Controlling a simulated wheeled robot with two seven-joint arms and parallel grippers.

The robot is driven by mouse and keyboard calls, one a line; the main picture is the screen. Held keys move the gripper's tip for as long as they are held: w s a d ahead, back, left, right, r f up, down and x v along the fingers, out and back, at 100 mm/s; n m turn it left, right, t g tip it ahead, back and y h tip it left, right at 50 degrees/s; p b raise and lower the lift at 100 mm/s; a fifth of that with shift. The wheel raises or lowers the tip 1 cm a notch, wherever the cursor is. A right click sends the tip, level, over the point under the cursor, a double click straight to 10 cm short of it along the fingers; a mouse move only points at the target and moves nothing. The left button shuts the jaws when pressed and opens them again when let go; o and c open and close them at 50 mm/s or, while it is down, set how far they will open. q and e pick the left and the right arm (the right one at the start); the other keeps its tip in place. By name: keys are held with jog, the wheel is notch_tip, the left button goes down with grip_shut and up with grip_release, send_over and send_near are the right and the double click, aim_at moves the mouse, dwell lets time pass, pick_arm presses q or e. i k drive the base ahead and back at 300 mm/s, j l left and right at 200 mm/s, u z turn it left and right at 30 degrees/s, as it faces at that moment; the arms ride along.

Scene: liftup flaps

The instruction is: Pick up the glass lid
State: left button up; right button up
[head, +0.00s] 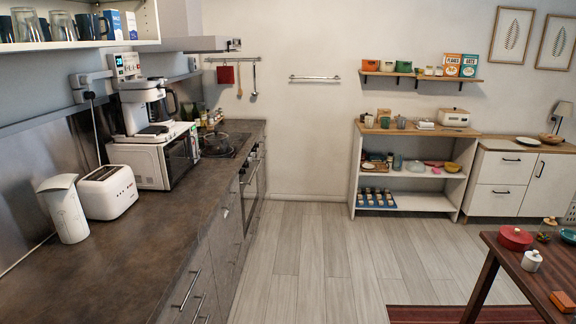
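I cannot make out a glass lid for certain. A small glass-like item (546,231) with a knob-like top stands on the dark wooden table at the lower right, but it is too small to tell whether it is a lid or a lidded jar. A dark round pan-like shape (214,142) sits on the cooktop at the far end of the counter; whether a lid covers it is unclear. Neither of my grippers is in view.
The wooden table (503,258) also holds a red pot (515,238) and a white jar (532,261). The long counter (135,245) on the left carries a kettle (64,209), toaster (107,192) and microwave (153,160). Open floor (310,255) lies between them.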

aim_at(217, 136)
jog(key=i, duration=1.15)
jog(key=i+l+u, duration=0.1)
jog(key=i, duration=1.05)
jog(key=i+l, duration=0.15)
jog(key=i, duration=0.95)
jog(key=i+j+u, duration=0.05)
